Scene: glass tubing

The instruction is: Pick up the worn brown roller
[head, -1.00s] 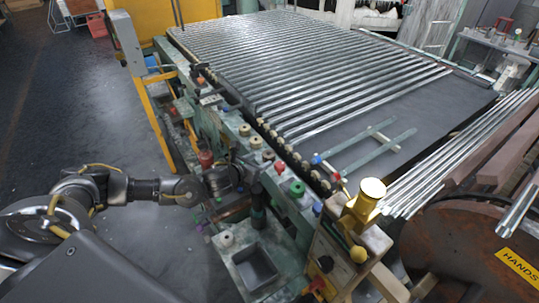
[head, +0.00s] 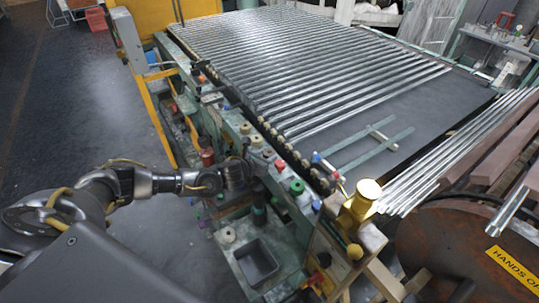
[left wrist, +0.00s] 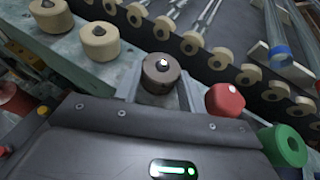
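The worn brown roller (left wrist: 161,73) is a short dark brown cylinder with a pale pin in its top, in the left wrist view. It stands upright between a beige roller (left wrist: 99,41) and a red roller (left wrist: 225,101). In the head view the brown roller (head: 268,153) sits on the green machine edge, just beyond my left gripper (head: 257,162). My left gripper (left wrist: 160,92) is open, with one grey finger on each side of the brown roller. I cannot tell whether either finger touches it. My right gripper is in neither view.
A green roller (left wrist: 284,145) stands beyond the red one. A row of small beige wheels (left wrist: 222,58) runs behind, beside the bed of glass tubes (head: 310,65).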

